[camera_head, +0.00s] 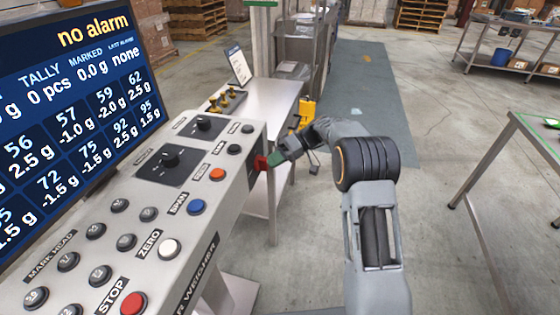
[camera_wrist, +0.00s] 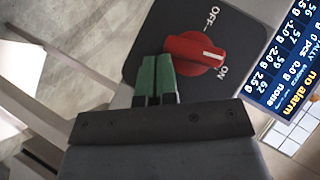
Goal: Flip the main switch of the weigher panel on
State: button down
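The main switch is a red rotary knob (camera_wrist: 195,52) on a dark plate (camera_wrist: 232,32) marked OFF and ON. Its white pointer line faces right in the wrist view, between the two words. In the head view the red knob (camera_head: 261,162) sits on the right end of the grey weigher panel (camera_head: 222,240). My gripper (camera_wrist: 157,62) has its two green fingers side by side with no clear gap. Their tips are at the knob's left edge, overlapping it in the view. I cannot tell whether they touch it. In the head view my gripper (camera_head: 272,159) is beside the knob.
A lit screen (camera_head: 75,100) reading "no alarm" stands behind the panel's buttons. A red STOP button (camera_head: 133,302) is at the near end. A side table (camera_head: 270,98) with brass weights is behind the panel. Another table (camera_head: 500,145) stands right. The floor between is clear.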

jog(key=shift+s+a+f+b, duration=0.1)
jog(key=shift+s+f+b, duration=0.2)
jog(key=shift+f+b, duration=0.55)
jog(key=shift+r, duration=0.25)
jog(key=w+d, duration=0.8)
jog(key=d, duration=0.2)
jog(key=shift+d+p, duration=0.25)
jog(key=shift+p, duration=0.2)
dwell(0.4)
